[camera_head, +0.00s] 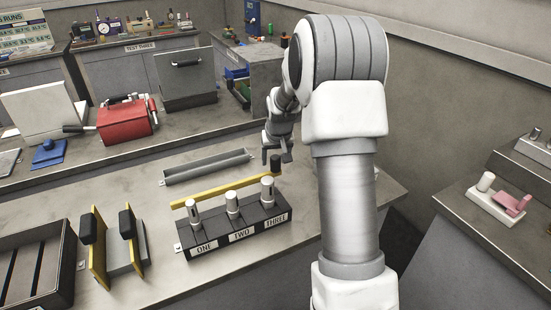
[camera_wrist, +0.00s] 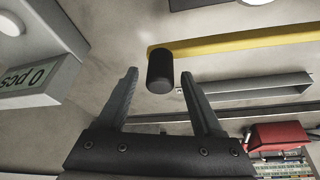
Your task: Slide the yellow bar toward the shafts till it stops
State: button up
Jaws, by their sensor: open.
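The yellow bar (camera_head: 228,190) lies behind the black block (camera_head: 237,230) labelled ONE, TWO and THREE. Three metal shafts (camera_head: 232,204) stand upright in that block. A black knob (camera_head: 276,164) is at the bar's right end. My gripper (camera_head: 277,158) is open at that end, beside the knob. In the wrist view the knob (camera_wrist: 160,72) shows between and just beyond the fingertips of my gripper (camera_wrist: 158,74), with the yellow bar (camera_wrist: 235,43) running right from it. I cannot tell whether a finger touches the knob.
A grey channel (camera_head: 207,168) lies behind the bar. Left of the block stands a fixture with yellow plates and black knobs (camera_head: 127,224), and a dark tray (camera_head: 35,262) is at the far left. A red box (camera_head: 127,122) is on the back counter.

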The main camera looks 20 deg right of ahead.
grip_shut()
dwell(1.4)
